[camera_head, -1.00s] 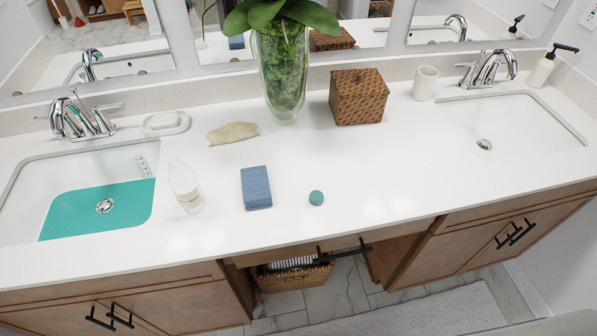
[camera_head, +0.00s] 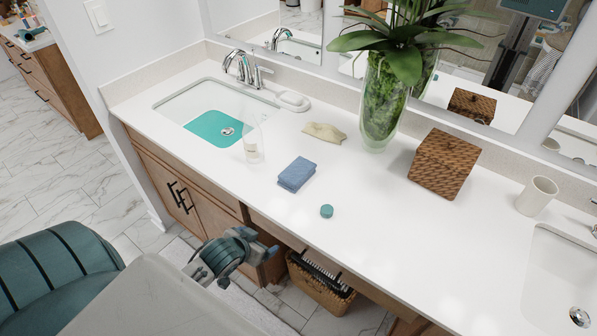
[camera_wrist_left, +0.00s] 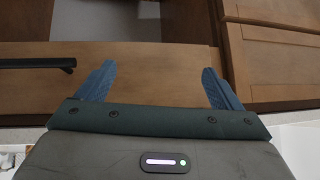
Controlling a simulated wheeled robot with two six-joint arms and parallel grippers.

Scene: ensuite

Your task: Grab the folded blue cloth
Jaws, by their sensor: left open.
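The folded blue cloth (camera_head: 297,174) lies flat on the white countertop (camera_head: 350,225), right of the left basin and left of a small teal disc (camera_head: 327,211). My left gripper (camera_head: 238,252) is in front of the cabinet, apart from the cloth and nearer the head camera. In the left wrist view, its two blue fingers stand wide apart with nothing between them (camera_wrist_left: 158,82), facing wooden cabinet fronts. The cloth does not show in that view. My right gripper is not in view.
A clear bottle (camera_head: 253,143) stands left of the cloth. A beige lump (camera_head: 324,132), a glass vase (camera_head: 382,105) and a woven box (camera_head: 452,163) stand behind. The cabinet (camera_head: 175,180) and its counter edge lie near my gripper. A basket (camera_head: 320,286) sits below.

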